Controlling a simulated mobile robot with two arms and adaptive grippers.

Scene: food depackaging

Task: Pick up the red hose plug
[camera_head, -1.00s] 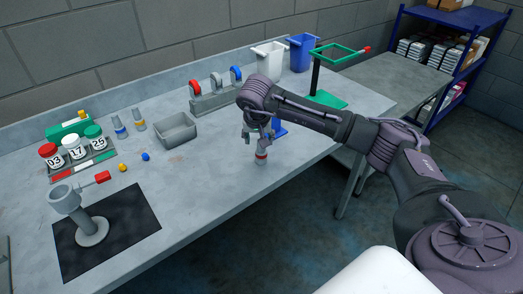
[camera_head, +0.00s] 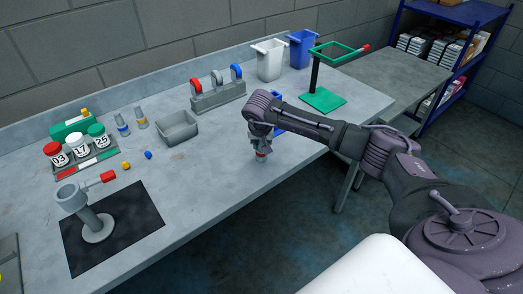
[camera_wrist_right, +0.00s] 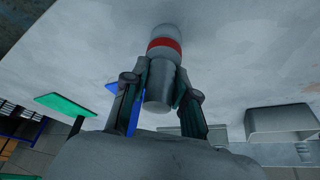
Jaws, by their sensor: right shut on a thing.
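The red hose plug (camera_head: 261,156) is a grey cylinder with a red band, standing on the table near its front edge. In the right wrist view the plug (camera_wrist_right: 165,49) sits between both fingers. My right gripper (camera_head: 259,147) comes down on it from above and is shut on its grey upper part; it also shows in the right wrist view (camera_wrist_right: 160,84). The gripper hides part of the plug in the head view. The plug's foot appears to be on or very near the tabletop. My left gripper is not in view.
A blue object (camera_head: 278,126) lies just behind the gripper. A rack with red, grey and blue rings (camera_head: 218,99), a grey bin (camera_head: 177,130) and a green stand (camera_head: 323,99) are further back. The table (camera_head: 200,190) is clear to the left of the plug.

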